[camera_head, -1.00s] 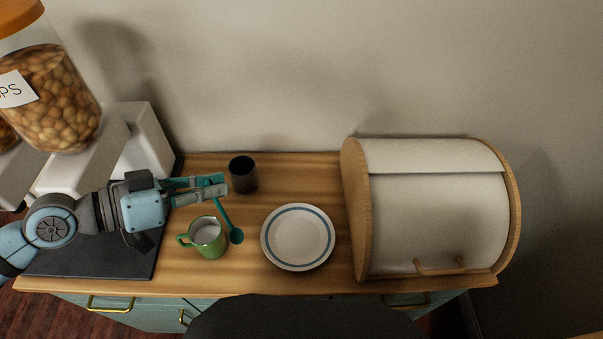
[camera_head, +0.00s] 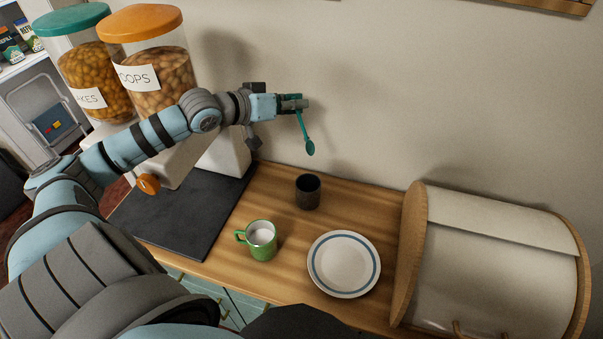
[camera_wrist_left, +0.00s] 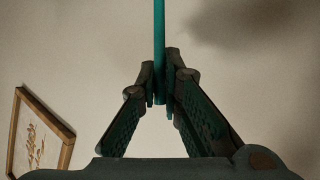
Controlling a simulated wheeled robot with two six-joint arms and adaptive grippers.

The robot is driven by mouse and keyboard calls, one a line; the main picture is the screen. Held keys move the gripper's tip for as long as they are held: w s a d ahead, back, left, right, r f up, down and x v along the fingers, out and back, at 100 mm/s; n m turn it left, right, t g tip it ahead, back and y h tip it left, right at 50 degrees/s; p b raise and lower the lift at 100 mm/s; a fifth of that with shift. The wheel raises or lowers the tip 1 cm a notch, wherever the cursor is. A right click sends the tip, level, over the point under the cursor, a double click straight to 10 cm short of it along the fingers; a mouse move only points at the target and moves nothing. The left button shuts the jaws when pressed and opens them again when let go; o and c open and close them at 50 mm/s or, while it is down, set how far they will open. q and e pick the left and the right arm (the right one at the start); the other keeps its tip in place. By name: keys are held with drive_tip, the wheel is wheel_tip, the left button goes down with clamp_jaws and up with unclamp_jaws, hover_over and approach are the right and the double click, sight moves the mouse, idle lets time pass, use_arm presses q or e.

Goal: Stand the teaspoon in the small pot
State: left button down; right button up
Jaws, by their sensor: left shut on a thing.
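My left gripper (camera_head: 294,103) is shut on the teal teaspoon (camera_head: 304,126), high above the counter near the wall. The spoon hangs down with its bowl at the lower end, slightly tilted. In the left wrist view the gripper (camera_wrist_left: 161,85) pinches the teal handle (camera_wrist_left: 159,40) between its fingertips. The small dark pot (camera_head: 308,192) stands upright on the wooden counter, below the spoon and apart from it. Its opening faces up and its inside is dark. My right gripper is not in view.
A bread bin (camera_head: 490,262) is at right. A dark board (camera_head: 185,216) and dispensers (camera_head: 150,65) are at left.

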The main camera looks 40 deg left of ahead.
use_arm(q)
wheel_tip(320, 180, down, 20)
drive_tip(key=b, duration=0.5)
drive_tip(key=shift+a, duration=0.25)
drive_tip(key=shift+f+b, duration=0.15)
drive_tip(key=shift+b, duration=0.25)
drive_tip(key=c, duration=1.8)
unclamp_jaws()
drive_tip(key=shift+o, duration=0.2)
